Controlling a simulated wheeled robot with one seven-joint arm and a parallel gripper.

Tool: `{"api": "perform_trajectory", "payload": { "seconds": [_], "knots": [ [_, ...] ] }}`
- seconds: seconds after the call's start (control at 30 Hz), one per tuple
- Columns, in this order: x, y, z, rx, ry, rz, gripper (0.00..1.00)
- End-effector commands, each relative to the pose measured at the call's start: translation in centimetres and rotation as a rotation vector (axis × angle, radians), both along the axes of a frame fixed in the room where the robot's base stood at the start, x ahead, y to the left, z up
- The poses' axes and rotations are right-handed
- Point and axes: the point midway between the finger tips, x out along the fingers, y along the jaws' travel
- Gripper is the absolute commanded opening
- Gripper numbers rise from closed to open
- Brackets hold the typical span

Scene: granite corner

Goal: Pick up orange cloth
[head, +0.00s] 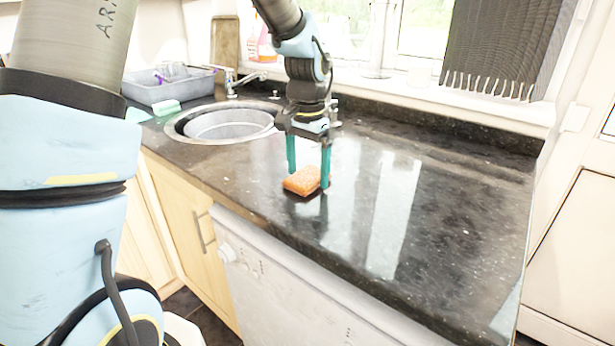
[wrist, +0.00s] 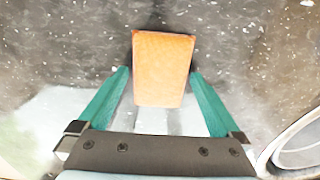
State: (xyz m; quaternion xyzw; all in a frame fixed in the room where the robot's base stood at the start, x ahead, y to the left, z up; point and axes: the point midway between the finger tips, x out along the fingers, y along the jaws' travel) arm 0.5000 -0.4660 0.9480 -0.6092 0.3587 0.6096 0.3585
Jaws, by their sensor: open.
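The orange cloth (head: 302,180) is a small, thick, block-like piece lying on the dark granite counter, near its front edge. My gripper (head: 308,178) is above the counter at the cloth, pointing down, with its two teal fingers open. In the head view one finger is behind the cloth's left side and the other overlaps its right end. In the wrist view the cloth (wrist: 163,68) shows between and just beyond the fingertips of my gripper (wrist: 161,76), with a gap on each side. I cannot tell the exact height of the fingertips above the counter.
A round metal sink (head: 225,121) with a tap (head: 238,80) is left of the cloth. A grey dish tub (head: 170,86) and a green-and-white sponge (head: 166,107) are farther left. The granite counter (head: 430,215) to the right is clear. A dark towel (head: 505,45) hangs at the window.

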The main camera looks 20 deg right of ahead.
Motion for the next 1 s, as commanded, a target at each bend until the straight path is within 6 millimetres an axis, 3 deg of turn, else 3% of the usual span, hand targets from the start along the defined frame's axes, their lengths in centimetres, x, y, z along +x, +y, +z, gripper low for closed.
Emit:
{"api": "perform_trajectory", "payload": {
  "seconds": [0.27,0.9,1.0],
  "knots": [
    [0.00,0.01,-0.33,0.000,0.000,0.000,0.99],
    [0.00,0.01,-0.28,0.000,-0.001,0.000,0.27],
    [0.00,0.01,-0.28,0.000,-0.001,0.000,0.21]
  ]
}}
